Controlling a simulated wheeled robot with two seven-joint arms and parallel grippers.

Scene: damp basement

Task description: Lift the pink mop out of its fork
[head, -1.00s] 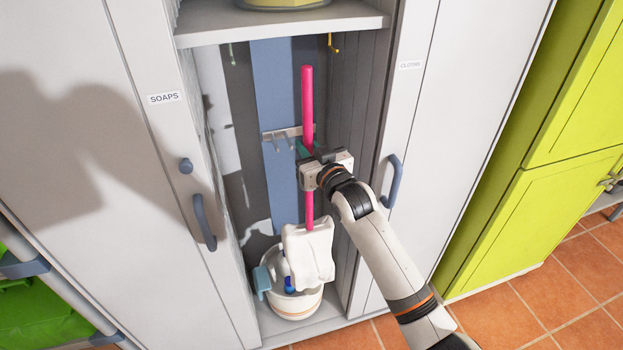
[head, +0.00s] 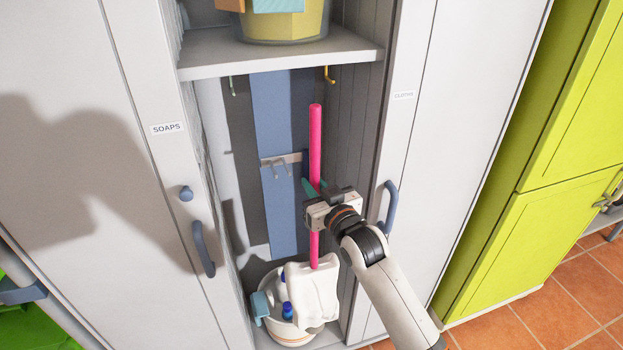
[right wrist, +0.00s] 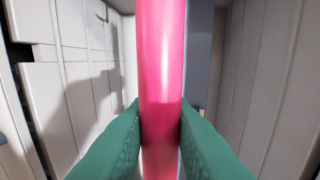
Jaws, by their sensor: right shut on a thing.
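The pink mop (head: 315,140) stands nearly upright in the open middle bay of the cabinet. Its white head (head: 318,290) hangs in front of the bucket. My right gripper (head: 314,190) is shut on the pole at about mid-height. In the right wrist view the teal fingers (right wrist: 161,125) press the pole (right wrist: 161,60) from both sides. A metal rack with prongs (head: 281,160) is on the back wall, just left of the pole. The pole hides the rack's right end, so I cannot tell whether it is between prongs. My left gripper is out of view.
A shelf (head: 290,62) bearing a yellow tub (head: 285,25) is above the pole's top. A white bucket (head: 290,337) with bottles and a blue cloth stands at the bay's bottom. Doors marked SOAPS (head: 150,170) and another (head: 440,130) flank the bay.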

